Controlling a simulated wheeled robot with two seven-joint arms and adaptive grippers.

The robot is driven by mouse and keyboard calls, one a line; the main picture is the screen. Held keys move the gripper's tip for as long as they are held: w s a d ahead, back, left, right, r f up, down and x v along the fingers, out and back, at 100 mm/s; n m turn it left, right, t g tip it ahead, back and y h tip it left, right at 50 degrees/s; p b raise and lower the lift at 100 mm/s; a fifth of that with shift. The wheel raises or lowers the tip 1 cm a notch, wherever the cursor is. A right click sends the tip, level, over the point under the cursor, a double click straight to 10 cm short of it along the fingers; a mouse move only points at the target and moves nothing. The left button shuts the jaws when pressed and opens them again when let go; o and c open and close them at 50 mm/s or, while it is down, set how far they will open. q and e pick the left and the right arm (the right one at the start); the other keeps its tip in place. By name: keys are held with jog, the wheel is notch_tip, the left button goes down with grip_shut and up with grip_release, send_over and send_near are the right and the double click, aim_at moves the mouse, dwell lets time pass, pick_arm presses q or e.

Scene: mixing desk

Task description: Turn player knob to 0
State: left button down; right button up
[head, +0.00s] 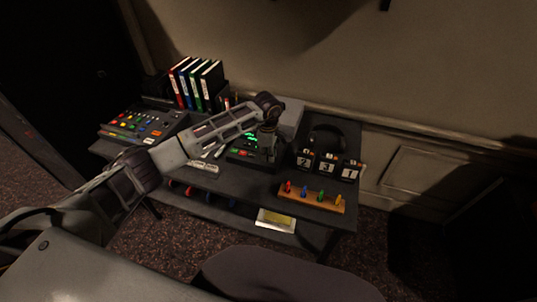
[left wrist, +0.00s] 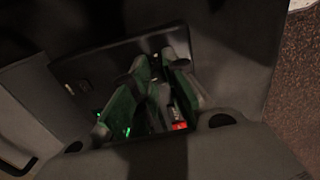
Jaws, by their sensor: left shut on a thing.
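My left arm reaches across the desk from the left. My left gripper (head: 266,148) points down over a small dark device (head: 240,153) with green lit marks, near the middle of the desk. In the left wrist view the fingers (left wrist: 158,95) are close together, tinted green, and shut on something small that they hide. I cannot make out the player knob or its setting; the fingers and dark shadow cover that spot. A small red part (left wrist: 179,125) shows beside the fingertips. My right gripper is not in view.
A mixing panel (head: 138,125) with coloured buttons is at the left. Binders (head: 197,84) stand behind it. Headphones (head: 327,139), numbered black blocks (head: 327,164) and a wooden rack (head: 312,198) with coloured pegs are at the right. A chair (head: 275,272) is in front.

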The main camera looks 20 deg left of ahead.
pick_arm(q)
jog(key=shift+n, duration=2.3)
jog(key=shift+n+b, duration=0.35)
jog(key=shift+n, duration=2.45)
jog(key=shift+d+n+y, duration=0.1)
jog(key=shift+n+y, duration=0.2)
jog(key=shift+n, duration=0.8)
jog(key=shift+w+n, duration=0.1)
jog(key=shift+n, duration=1.8)
jog(key=shift+n+g, duration=0.3)
jog(key=shift+n, duration=0.5)
jog(key=shift+n+p, duration=0.3)
jog(key=shift+n, duration=2)
jog(key=shift+n+p, duration=0.45)
jog(key=shift+n, duration=0.35)
jog(key=n+p, duration=0.1)
jog(key=n, duration=0.2)
jog(key=shift+n, duration=1)
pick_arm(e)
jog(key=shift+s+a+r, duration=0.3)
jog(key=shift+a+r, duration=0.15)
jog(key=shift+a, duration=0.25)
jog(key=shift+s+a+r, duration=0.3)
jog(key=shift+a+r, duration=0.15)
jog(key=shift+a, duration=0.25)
